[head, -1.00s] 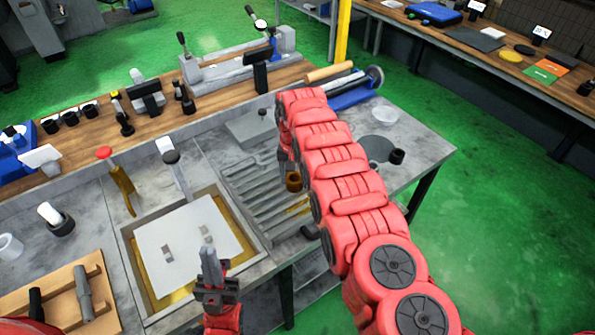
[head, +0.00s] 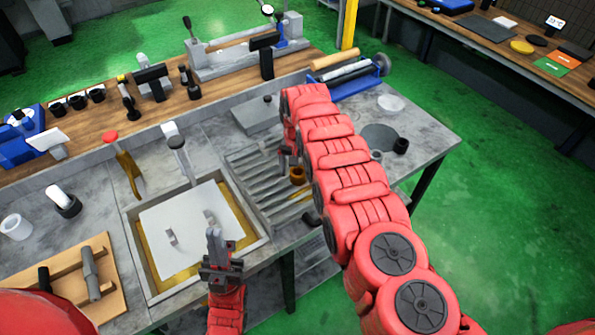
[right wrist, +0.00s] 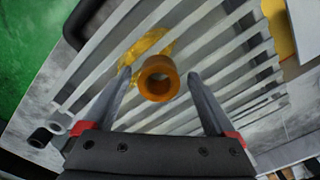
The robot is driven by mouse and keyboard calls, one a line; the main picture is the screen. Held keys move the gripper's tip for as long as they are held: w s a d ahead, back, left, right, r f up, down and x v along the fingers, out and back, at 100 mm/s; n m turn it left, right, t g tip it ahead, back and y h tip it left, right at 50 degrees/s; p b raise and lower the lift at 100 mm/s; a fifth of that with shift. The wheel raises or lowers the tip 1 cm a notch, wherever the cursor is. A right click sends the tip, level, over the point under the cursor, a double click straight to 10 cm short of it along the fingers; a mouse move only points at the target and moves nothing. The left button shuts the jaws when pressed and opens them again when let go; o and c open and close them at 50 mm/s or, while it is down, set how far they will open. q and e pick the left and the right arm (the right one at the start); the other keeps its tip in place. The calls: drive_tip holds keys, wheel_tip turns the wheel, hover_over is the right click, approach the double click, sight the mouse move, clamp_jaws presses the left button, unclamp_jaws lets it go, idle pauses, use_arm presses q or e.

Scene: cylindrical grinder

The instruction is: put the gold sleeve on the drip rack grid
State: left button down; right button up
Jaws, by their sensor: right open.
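The gold sleeve (head: 297,176) is a short brown-gold ring at the right side of the drip rack grid (head: 254,172), a set of grey slats. In the right wrist view the sleeve (right wrist: 145,82) appears to stand upright on the slats (right wrist: 215,45), its open end facing the camera. My right gripper (right wrist: 158,77) is open, with one finger on each side of the sleeve and gaps visible. In the head view my right arm hides most of that gripper. My left gripper (head: 214,240) is over the front of the square tray, its jaw opening unclear.
The square tray (head: 139,262) with a white plate stands left of the rack. A wooden board (head: 112,303) lies front left.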

wheel_tip(320, 180, up, 12)
drive_tip(key=b, duration=0.4)
drive_tip(key=shift+s+f, duration=0.1)
idle(0.4)
